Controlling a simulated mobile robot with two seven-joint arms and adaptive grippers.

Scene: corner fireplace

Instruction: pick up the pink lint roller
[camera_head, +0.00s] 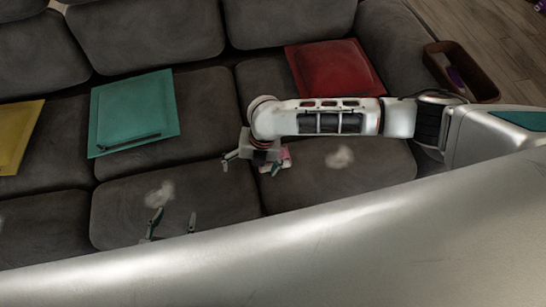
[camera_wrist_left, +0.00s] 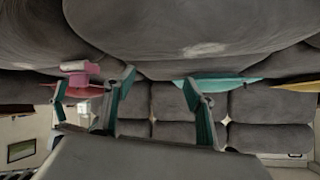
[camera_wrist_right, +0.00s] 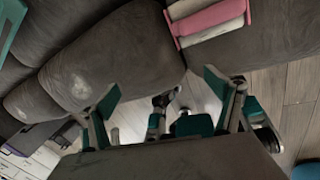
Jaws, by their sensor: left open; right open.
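The pink lint roller (camera_head: 287,154) is partly hidden behind my right gripper (camera_head: 251,167) in the head view, over the grey sofa seat. In the right wrist view the pink and white roller (camera_wrist_right: 212,18) is at the top edge, cut off by the frame, against a grey cushion. My right gripper (camera_wrist_right: 165,92) is open and empty, its fingers apart from the roller there. My left gripper (camera_head: 174,218) is open and empty, low at the front of the sofa, partly hidden by my body. The left wrist view shows a pink part of the roller (camera_wrist_left: 80,67) at upper left.
The grey sofa (camera_head: 160,45) fills the head view. Yellow (camera_head: 18,130), teal (camera_head: 135,105) and red (camera_head: 335,68) cushions lie on it. A brown bin (camera_head: 461,72) stands at the right, beside the sofa arm. Wooden floor shows at upper right.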

